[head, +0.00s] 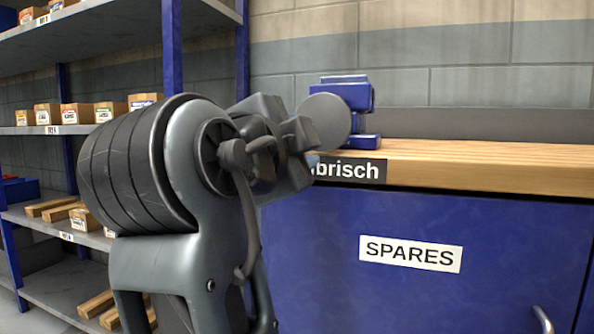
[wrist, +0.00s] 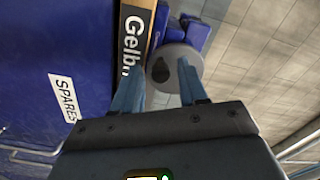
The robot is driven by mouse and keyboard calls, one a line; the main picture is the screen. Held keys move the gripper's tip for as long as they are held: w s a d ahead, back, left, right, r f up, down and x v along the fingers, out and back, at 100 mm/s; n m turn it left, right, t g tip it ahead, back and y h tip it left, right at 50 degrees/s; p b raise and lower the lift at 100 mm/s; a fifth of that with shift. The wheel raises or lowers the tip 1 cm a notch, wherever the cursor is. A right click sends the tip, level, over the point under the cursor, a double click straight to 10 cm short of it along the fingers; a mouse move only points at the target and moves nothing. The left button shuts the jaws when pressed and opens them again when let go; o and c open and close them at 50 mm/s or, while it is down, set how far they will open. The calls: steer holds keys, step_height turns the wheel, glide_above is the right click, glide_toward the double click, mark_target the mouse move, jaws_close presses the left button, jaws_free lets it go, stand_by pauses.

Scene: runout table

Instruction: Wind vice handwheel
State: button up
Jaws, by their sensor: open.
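The blue vice (head: 348,93) stands on the wooden workbench near its left end. Its round grey handwheel (head: 324,118) faces my arm. In the wrist view the handwheel (wrist: 181,55) appears ahead, between and beyond my fingertips, with a dark knob-like spot (wrist: 160,70) on its face. Parts of the vice body (wrist: 197,36) show behind it. My gripper (wrist: 164,82) is open and empty, its two blue fingers on either side of the view of the wheel. I cannot tell whether they touch it. In the head view my arm hides most of the gripper.
The bench top (head: 460,166) is clear to the right of the vice. A blue cabinet front (head: 430,290) labelled SPARES (head: 410,253) lies below it. A shelf unit (head: 205,18) with boxes stands at left. A block wall (head: 480,85) rises behind.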

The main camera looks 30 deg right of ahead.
steer(key=m, duration=0.5)
stand_by(0.4)
jaws_close()
steer(key=shift+r, duration=0.1)
steer(key=shift+s+d+f+n+p, duration=0.1)
steer(key=shift+s+d+n+p, duration=0.1)
steer(key=shift+n+p, duration=0.5)
steer(key=shift+s+d+f+n+p, duration=0.1)
steer(key=shift+s+n+p, duration=0.1)
steer(key=shift+n+p, duration=0.45)
